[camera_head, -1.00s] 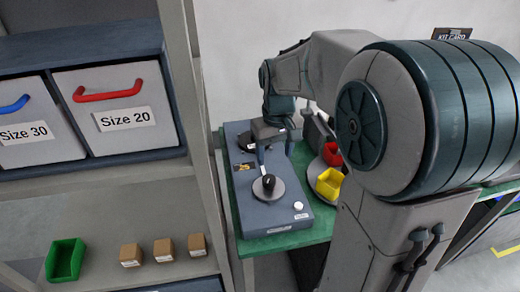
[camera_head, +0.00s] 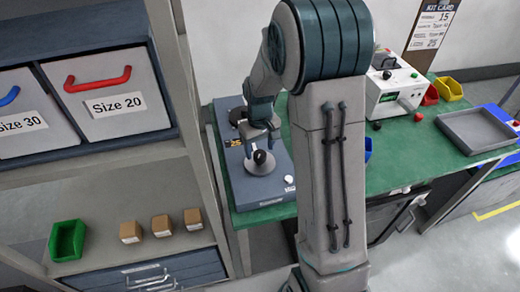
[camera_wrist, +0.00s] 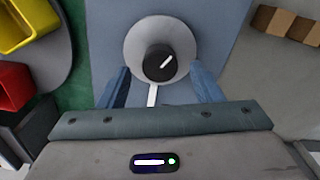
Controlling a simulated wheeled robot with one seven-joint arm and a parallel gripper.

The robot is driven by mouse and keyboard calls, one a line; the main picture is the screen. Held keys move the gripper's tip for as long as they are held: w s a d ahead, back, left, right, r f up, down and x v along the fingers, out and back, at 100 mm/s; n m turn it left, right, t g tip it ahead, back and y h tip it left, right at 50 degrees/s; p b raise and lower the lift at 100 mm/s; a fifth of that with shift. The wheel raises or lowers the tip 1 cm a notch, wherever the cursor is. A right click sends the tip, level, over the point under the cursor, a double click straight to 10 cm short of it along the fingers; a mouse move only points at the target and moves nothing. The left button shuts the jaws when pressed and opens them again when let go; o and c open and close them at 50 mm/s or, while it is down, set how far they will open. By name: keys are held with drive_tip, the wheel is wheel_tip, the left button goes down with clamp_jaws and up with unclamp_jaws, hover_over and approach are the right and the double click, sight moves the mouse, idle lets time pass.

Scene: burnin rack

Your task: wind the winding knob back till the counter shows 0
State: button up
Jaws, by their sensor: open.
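The winding knob is black with a white mark (camera_wrist: 160,62) and sits on a round light-grey disc (camera_wrist: 133,45) in the wrist view. Its mark points up and right there. In the head view the knob (camera_head: 260,157) stands on the blue-grey box (camera_head: 250,188) at the table's left end. My gripper (camera_wrist: 160,78) is open, with one blue finger on each side of the knob's near side; I cannot tell how deep they reach. In the head view my gripper (camera_head: 261,140) is just above and behind the knob.
A yellow bin (camera_wrist: 25,22) and a red bin (camera_wrist: 14,86) are on a grey round plate at the wrist view's left. A shelf (camera_head: 160,270) with a green bin (camera_head: 67,240) and small brown boxes is left of the table. A grey tray (camera_head: 478,130) is at the right.

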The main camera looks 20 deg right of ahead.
drive_tip(key=shift+f, duration=1.1)
drive_tip(key=c, duration=1)
drive_tip(key=shift+m, duration=0.3)
drive_tip(key=m+b, duration=0.2)
drive_tip(key=m, duration=0.9)
drive_tip(key=shift+r+m+b, duration=0.1)
drive_tip(key=shift+m+b, duration=0.2)
drive_tip(key=shift+b, duration=0.1)
drive_tip(key=m+p, duration=0.1)
drive_tip(key=m, duration=0.5)
drive_tip(key=shift+r, duration=0.1)
drive_tip(key=m+p, duration=0.2)
drive_tip(key=m, duration=0.3)
drive_tip(key=shift+p, duration=0.3)
